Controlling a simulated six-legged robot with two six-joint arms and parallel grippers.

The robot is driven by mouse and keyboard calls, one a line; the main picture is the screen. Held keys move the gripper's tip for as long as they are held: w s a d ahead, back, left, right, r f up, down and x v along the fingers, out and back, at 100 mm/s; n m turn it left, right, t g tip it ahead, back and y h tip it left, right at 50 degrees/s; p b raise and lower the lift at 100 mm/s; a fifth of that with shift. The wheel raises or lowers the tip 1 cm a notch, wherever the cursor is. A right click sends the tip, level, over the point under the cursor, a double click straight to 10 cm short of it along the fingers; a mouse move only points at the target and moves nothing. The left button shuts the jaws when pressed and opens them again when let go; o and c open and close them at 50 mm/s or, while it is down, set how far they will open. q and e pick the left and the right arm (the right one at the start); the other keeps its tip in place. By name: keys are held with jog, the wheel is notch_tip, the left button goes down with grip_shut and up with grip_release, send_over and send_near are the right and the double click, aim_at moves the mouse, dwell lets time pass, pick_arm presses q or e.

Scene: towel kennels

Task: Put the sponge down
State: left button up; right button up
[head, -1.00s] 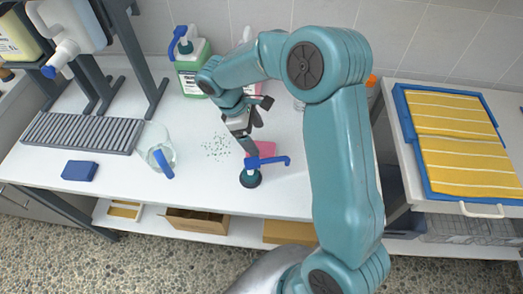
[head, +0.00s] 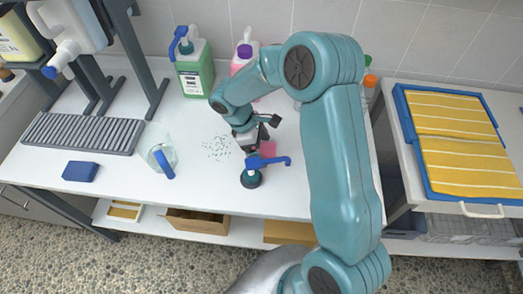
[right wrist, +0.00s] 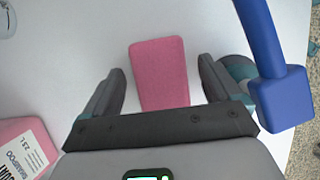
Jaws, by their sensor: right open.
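The pink sponge (head: 268,148) lies flat on the white table beneath my right gripper (head: 256,146), partly hidden by it. In the right wrist view the sponge (right wrist: 160,75) lies between the two spread fingers of my right gripper (right wrist: 162,80), with a gap visible on each side. My right gripper is open and holds nothing. My left gripper is not in view.
A green jug (head: 196,72) and pink bottle (head: 242,66) stand behind.

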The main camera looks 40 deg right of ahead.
aim_at(262, 149)
jog(key=shift+f, duration=0.2)
jog(key=c, duration=1.1)
jog(key=shift+c, duration=0.2)
jog(key=shift+r, duration=0.5)
notch_tip(262, 149, up, 20)
jog(key=p, duration=0.1)
jog(key=shift+s+f, duration=0.15)
jog(key=shift+f, duration=0.05)
